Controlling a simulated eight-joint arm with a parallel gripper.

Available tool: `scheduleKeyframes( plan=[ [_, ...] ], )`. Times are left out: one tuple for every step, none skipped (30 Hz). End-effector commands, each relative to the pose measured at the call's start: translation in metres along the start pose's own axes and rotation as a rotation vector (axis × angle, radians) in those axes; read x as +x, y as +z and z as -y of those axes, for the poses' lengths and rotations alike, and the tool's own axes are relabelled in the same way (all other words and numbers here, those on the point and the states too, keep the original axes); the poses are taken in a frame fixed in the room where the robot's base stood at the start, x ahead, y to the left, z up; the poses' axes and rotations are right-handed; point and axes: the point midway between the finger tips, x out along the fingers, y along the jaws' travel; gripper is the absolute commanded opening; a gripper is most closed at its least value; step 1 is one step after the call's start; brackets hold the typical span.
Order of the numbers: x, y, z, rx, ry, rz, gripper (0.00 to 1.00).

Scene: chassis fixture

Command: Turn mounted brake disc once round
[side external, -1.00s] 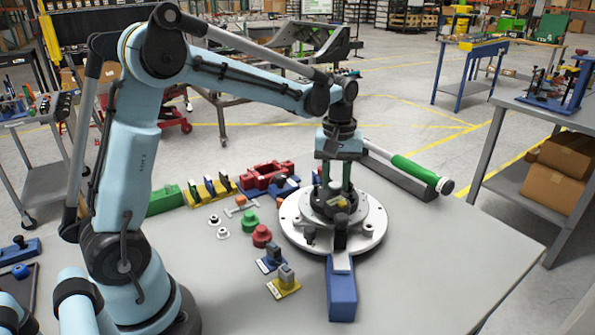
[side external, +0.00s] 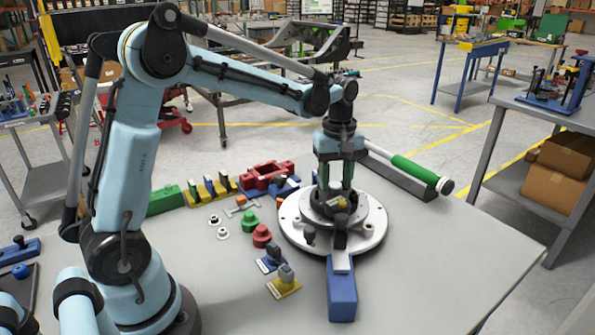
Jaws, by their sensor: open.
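The brake disc (side external: 367,238) is a round, light grey plate lying flat on its mount, with a raised ring and a dark hub (side external: 322,206) at its centre. A small dark peg (side external: 310,236) stands on its near left part. My gripper (side external: 337,187) points straight down over the hub, its green fingers open. The fingertips are at hub height; I cannot tell whether they touch it. A blue block (side external: 342,292) with a dark clamp (side external: 340,238) sits at the disc's near edge.
A green-handled tool (side external: 415,170) lies on a dark rest behind right. Left of the disc are a red knob (side external: 261,236), a green knob (side external: 249,220), a yellow-based part (side external: 284,283) and a red fixture (side external: 267,174). The table's right side is clear.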

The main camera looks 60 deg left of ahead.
Motion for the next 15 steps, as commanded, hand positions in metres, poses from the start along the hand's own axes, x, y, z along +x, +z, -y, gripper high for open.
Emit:
scheduleKeyframes(
  plan=[
    [0.000,0.000,0.000,0.000,0.000,0.000,0.45],
    [0.000,0.000,0.000,0.000,0.000,0.000,0.45],
    [0.000,0.000,0.000,0.000,0.000,0.000,0.45],
    [0.000,0.000,0.000,0.000,0.000,0.000,0.45],
    [0.000,0.000,0.000,0.001,0.000,0.000,0.45],
    [0.000,0.000,0.000,0.001,0.000,0.000,0.45],
    [-0.001,0.000,0.000,0.001,0.000,0.000,0.45],
    [-0.002,0.000,0.000,0.001,0.000,0.000,0.45],
    [-0.004,0.000,0.000,0.001,0.000,0.000,0.45],
    [-0.006,0.000,0.000,0.001,0.000,0.000,0.45],
    [-0.008,0.000,0.000,0.001,0.000,0.000,0.45],
    [-0.011,0.000,0.000,0.001,0.000,0.000,0.45],
    [-0.013,0.000,0.000,0.001,0.000,0.000,0.45],
    [-0.015,0.000,0.000,0.001,0.000,0.000,0.45],
    [-0.018,0.000,0.000,0.001,0.000,0.000,0.45]
  ],
)
